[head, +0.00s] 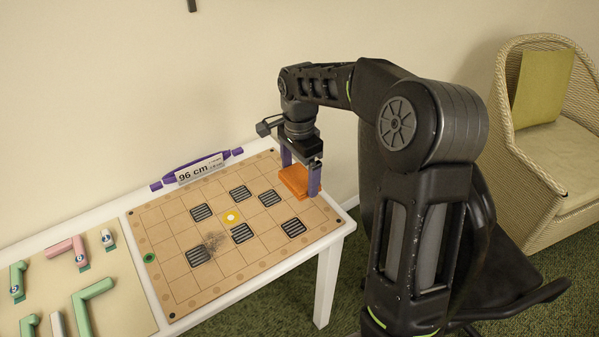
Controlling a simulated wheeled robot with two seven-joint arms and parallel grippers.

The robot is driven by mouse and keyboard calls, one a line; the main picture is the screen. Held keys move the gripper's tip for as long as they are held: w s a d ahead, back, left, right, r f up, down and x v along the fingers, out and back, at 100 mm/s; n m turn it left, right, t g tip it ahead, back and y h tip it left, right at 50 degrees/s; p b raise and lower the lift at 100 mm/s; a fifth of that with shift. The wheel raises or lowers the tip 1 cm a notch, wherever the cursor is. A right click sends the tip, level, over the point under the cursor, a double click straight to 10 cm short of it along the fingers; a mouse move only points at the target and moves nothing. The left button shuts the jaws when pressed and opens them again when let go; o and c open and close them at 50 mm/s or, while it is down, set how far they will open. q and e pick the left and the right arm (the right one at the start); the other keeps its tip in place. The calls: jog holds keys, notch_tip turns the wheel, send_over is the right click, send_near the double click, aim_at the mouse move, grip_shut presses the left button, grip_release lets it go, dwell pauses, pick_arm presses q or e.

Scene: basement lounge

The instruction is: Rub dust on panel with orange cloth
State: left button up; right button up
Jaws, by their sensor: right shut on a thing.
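The orange cloth (293,181) is a folded block at the right end of the brown panel (265,241). My right gripper (301,178) comes down from above and is shut on the cloth, one purple finger on each side. The cloth is at or just above the panel surface; I cannot tell if it touches. My left gripper is not in view.
Green and pink pieces lie on a board (110,290) at left. A wicker chair (545,190) stands at right.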

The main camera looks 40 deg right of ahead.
jog(key=a+n, duration=0.2)
jog(key=w+a+f+n, duration=0.1)
jog(key=a+n, duration=0.2)
jog(key=w+a+n, duration=0.1)
jog(key=a+n, duration=0.2)
jog(key=shift+w+f, duration=0.2)
jog(key=shift+w, duration=0.05)
jog(key=shift+c, duration=0.3)
jog(key=w+a+f+n, duration=0.1)
jog(key=a+n, duration=0.8)
jog(key=n, duration=0.1)
jog(key=shift+a+f, duration=0.25)
jog(key=shift+w, duration=0.1)
